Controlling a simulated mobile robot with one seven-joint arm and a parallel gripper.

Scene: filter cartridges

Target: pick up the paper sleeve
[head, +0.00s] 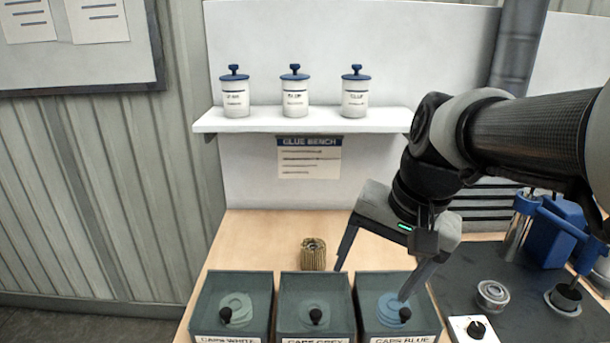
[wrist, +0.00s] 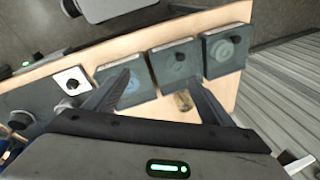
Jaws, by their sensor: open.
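The paper sleeve (head: 313,254) is a small tan, pleated cylinder with an opening in its top. It stands upright on the wooden bench behind the middle cap box. My gripper (head: 371,283) is open and empty, to the right of the sleeve and above the area of the blue-caps box. In the wrist view, the sleeve (wrist: 183,100) shows beside my right-hand finger, which partly hides it. The open gripper (wrist: 158,80) also shows there, its fingers wide apart.
Boxes labelled for white caps (head: 203,309), grey caps (head: 285,309) and blue caps (head: 366,318) line the front. A shelf (head: 262,122) with three lidded jars is above the back. A dark mat (head: 520,290) with a blue press is at right. Bare bench lies left of the sleeve.

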